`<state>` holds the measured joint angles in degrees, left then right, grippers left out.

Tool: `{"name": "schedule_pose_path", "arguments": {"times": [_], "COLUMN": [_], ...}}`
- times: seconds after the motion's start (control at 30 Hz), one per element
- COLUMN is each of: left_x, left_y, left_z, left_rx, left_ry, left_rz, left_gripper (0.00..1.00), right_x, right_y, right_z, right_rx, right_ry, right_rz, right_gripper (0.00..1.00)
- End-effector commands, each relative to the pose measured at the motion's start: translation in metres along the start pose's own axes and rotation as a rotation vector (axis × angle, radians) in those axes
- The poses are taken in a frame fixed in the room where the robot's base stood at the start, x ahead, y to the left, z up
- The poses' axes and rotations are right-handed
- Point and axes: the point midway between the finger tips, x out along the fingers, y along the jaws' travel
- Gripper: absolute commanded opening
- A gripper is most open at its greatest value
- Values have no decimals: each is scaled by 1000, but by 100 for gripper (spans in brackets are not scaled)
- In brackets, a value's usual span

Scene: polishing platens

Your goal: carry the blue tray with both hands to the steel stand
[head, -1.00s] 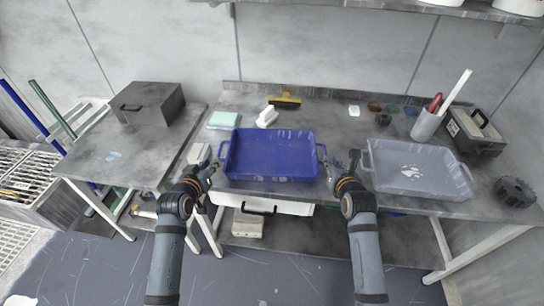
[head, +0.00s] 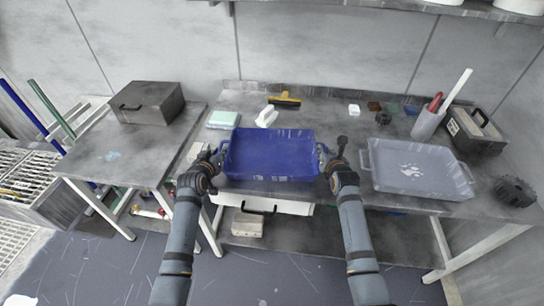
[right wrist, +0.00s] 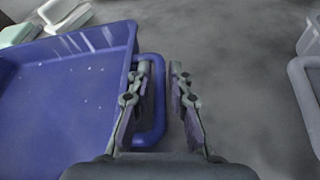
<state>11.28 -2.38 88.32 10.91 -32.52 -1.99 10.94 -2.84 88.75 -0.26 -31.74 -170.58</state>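The blue tray (head: 270,154) lies flat and empty on the workbench, with a loop handle at each short end. My left gripper (head: 214,160) is at its left handle; the fingers are too small and hidden to tell whether they are open. My right gripper (head: 329,157) is at its right handle. In the right wrist view the right gripper (right wrist: 162,98) is open, one finger inside the handle loop and the other outside, with the handle bar between them. The blue tray (right wrist: 60,105) fills the left of that view. A grey-topped stand (head: 88,160) is left of the bench.
A dark box (head: 150,105) occupies the stand's back; its front is clear. A grey tray (head: 415,170) lies right of the blue one. A white bottle (head: 266,116), a yellow squeegee (head: 285,100) and a green-white block (head: 222,119) lie behind the blue tray.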

Motion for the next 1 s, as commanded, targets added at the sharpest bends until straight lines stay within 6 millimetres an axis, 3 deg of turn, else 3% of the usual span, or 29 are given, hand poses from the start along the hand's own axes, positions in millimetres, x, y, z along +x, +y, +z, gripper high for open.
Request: {"name": "schedule_pose_path", "arguments": {"times": [0.1,0.6,1.0], "left_x": [0,-1,-19], "left_y": [0,0,9], "left_z": [0,-3,-45], "left_rx": [0,0,0], "left_ry": [0,1,1], "left_rz": [0,0,0], "left_gripper": [0,0,0], "right_x": [0,-1,-19], "right_y": [0,0,10], "right_z": [0,2,45], "right_rx": [0,0,0], "right_ry": [0,-1,-1], "right_rz": [0,0,0], "right_gripper": [0,0,0]}}
